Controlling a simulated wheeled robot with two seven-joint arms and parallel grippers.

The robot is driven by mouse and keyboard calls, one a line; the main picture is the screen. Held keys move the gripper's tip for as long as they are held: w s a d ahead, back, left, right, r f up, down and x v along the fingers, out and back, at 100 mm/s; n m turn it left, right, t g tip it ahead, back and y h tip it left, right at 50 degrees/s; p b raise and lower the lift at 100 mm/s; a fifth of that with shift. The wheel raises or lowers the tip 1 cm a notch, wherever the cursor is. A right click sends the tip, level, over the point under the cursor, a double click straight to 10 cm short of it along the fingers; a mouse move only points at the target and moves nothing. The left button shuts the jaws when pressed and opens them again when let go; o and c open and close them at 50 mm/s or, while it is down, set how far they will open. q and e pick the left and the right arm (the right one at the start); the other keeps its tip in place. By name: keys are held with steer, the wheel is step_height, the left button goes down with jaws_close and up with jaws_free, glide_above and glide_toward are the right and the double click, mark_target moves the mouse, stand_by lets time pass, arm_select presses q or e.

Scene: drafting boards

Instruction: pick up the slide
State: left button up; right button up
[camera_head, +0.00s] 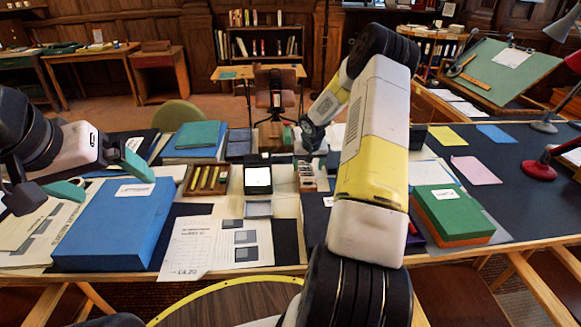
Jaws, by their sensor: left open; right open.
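I cannot single out the slide for certain. A small black viewer with a bright white square screen (258,178) stands mid-table, and a narrow box of small upright pieces (307,180) is just right of it. My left gripper (104,178) is at the left with its teal fingers spread wide, empty, above the blue box's left end. My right gripper (311,139) is beyond the narrow box, near the table's far side. Its fingers are small and dark, and what lies below it is partly hidden. My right arm covers much of the table right of centre.
A large blue box (117,222) fills the table's left front. A wooden tray (207,180), printed sheets (215,246), teal folders (196,136) and a green-and-red box (452,213) lie around.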

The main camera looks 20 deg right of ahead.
mark_target(307, 173)
steer(key=x, duration=0.4)
steer(key=shift+f, duration=0.35)
steer(key=c, duration=1.4)
